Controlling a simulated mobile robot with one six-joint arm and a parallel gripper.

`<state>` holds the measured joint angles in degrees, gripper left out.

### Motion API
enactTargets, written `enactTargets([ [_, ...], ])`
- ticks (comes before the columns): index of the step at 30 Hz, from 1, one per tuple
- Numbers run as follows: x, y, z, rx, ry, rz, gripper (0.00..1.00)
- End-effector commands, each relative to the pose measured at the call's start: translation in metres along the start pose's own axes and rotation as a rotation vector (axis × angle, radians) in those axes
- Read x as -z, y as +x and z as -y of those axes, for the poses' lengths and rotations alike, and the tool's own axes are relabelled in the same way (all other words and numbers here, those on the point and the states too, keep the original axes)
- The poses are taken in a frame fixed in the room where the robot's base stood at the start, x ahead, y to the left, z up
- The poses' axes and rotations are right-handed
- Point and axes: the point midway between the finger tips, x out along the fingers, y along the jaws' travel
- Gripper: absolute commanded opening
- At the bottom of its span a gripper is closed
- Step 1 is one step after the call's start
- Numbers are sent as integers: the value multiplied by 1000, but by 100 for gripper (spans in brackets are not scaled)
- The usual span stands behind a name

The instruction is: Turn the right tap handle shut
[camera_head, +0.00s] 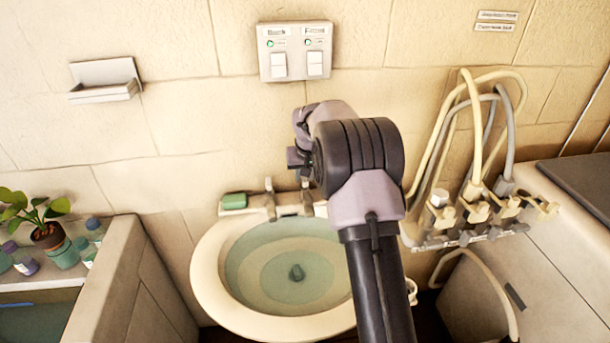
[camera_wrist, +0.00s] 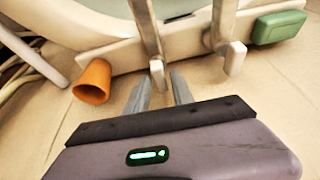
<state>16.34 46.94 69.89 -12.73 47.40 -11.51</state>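The white washbasin (camera_head: 208,258) has two metal taps at its back edge. The left tap (camera_head: 269,200) is in clear view; the right tap (camera_head: 305,187) is partly hidden by my arm. The wrist view is turned round, so the right tap's handle (camera_wrist: 157,73) shows left of the left tap's handle (camera_wrist: 235,60). My gripper (camera_wrist: 160,80) is open, its two grey fingers pointing at the right handle. The handle's end lies at the gap between the fingertips; I cannot tell whether they touch it. My fingers cannot be made out in the head view.
A green soap block (camera_head: 234,201) lies on the basin's back left edge. An orange cup (camera_wrist: 92,82) is beside the right tap. A hose rack (camera_head: 470,235) stands right of the basin. A switch panel (camera_head: 295,52) is on the wall above.

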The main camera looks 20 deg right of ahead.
Motion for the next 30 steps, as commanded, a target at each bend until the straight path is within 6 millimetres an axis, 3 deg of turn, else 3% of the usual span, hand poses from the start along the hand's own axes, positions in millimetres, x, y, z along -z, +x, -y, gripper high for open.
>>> enactTargets([
  [9, 0, -1, 0, 0, -1, -1, 37],
  [13, 2, -15, 0, 0, -1, -3, 37],
  [24, 2, -130, 0, 0, -2, -3, 37],
  [30, 1, -168, 0, 0, 0, -2, 37],
])
